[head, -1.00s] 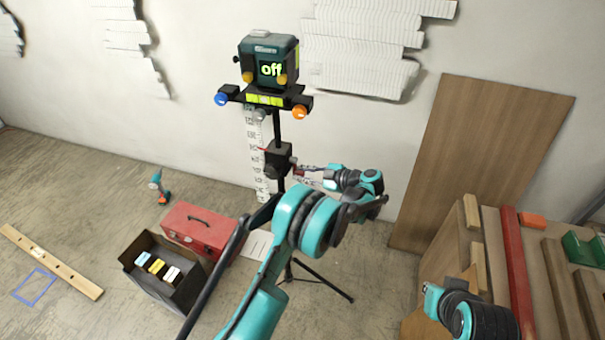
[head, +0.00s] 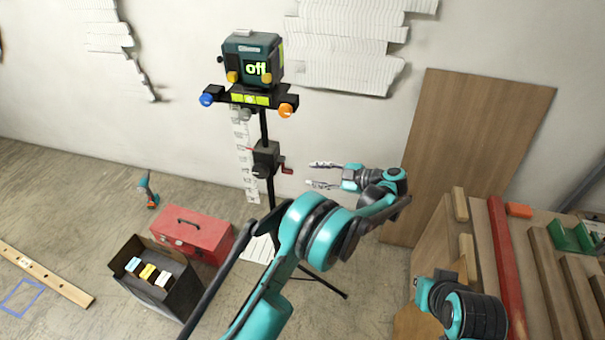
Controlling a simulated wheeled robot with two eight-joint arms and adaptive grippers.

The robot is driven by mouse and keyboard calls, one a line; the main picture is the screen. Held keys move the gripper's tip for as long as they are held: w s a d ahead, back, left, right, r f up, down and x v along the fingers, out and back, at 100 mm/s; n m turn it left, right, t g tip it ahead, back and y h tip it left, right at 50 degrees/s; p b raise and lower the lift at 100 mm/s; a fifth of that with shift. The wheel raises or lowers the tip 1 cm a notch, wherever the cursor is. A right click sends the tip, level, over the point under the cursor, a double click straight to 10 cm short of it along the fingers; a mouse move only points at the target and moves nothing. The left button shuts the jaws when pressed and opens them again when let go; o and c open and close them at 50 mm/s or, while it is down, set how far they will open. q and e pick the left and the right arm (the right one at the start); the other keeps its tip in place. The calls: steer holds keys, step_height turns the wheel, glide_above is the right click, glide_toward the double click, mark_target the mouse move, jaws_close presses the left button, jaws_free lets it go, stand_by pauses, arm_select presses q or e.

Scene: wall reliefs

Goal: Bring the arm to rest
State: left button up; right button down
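My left arm (head: 318,228) reaches in from the bottom middle, bent at a large teal and black joint. My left gripper (head: 312,174) points left, with its two fingers spread and nothing between them. It is to the right of the tripod's crank box (head: 266,158) and red crank handle (head: 286,168), with a gap between. The tripod bears a teal laser level (head: 253,58) whose display reads "off". Part of my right arm (head: 462,308) shows at the bottom right; its gripper is out of view.
A red toolbox (head: 205,237) and a black open box (head: 172,290) with several coloured blocks stand on the floor at left. A brown board (head: 470,150) leans on the wall. A bench with a red bar (head: 507,265) and wood strips is at right. A drill (head: 149,190) stands near the wall.

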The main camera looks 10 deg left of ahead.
arm_select(q)
steer(key=shift+v, duration=1)
steer(key=w+a+r+m+t, duration=0.1)
steer(key=w+a+r+t, duration=0.15)
steer(key=r, duration=0.35)
steer(key=w+a+r+t, duration=0.1)
steer(key=r+t, duration=0.2)
steer(key=r, duration=0.3)
steer(key=w+a+r+m+t, duration=0.1)
steer(key=w+r+t, duration=0.1)
steer(key=r, duration=0.4)
step_height(320, 180, up, 16)
steer(key=s+d+m+t+h, duration=0.2)
steer(key=d+m+t+h, duration=0.1)
steer(key=m+t+h, duration=0.7)
steer(key=s+d+f+m+g+h, duration=0.2)
steer(key=s+f+m+g+h, duration=0.55)
steer(key=s, duration=0.75)
steer(key=s+a+f+m+g+y, duration=0.1)
steer(key=s+a+f+g+y, duration=0.1)
steer(key=s+f, duration=0.8)
steer(key=s+a+f+m+g+y, duration=0.1)
steer(key=s+a+f+g, duration=0.3)
steer(key=s+a+f, duration=0.3)
steer(key=s+f, duration=0.3)
steer(key=f, duration=0.1)
steer(key=shift+s+y, duration=0.3)
steer(key=shift+y, duration=0.05)
